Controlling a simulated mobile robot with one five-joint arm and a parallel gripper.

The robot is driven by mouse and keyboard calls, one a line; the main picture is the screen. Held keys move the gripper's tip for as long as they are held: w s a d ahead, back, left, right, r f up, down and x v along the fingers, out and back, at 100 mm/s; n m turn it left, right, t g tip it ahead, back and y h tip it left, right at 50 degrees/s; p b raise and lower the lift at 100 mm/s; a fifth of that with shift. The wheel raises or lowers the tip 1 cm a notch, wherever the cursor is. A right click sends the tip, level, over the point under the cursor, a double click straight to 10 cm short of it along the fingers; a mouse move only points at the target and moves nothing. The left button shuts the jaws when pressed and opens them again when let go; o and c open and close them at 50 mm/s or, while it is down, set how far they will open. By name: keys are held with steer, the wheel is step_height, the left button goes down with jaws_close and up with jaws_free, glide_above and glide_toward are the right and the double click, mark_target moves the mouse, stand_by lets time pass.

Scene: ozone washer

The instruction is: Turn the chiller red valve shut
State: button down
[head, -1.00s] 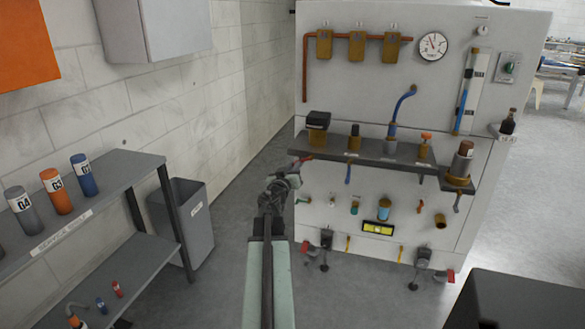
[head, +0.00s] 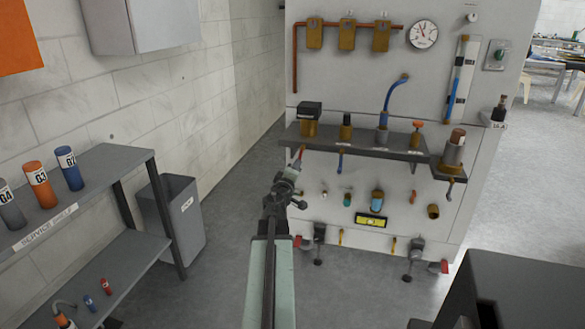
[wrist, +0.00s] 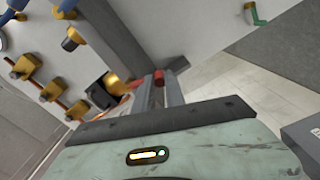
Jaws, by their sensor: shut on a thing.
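The red valve handle (head: 298,160) is below the left end of the dark shelf on the white panel, slanting steeply downward. My gripper (head: 294,170) is at this handle and covers its lower part. In the wrist view, the two fingers of my gripper (wrist: 167,90) are closed on the red handle (wrist: 158,78), whose end shows between their tips. The valve body and the label are too small or hidden to read.
A blue handle (head: 340,160) hangs just right of the red one. The dark shelf (head: 400,152) carries several fittings above. A grey bin (head: 178,225) and a service shelf (head: 95,185) stand to the left. The floor between bin and panel is clear.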

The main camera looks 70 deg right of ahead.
steer(key=shift+s+f+n, duration=0.15)
steer(key=shift+s+n, duration=0.55)
steer(key=shift+n, duration=0.6)
steer(key=c, duration=1.4)
jaws_free()
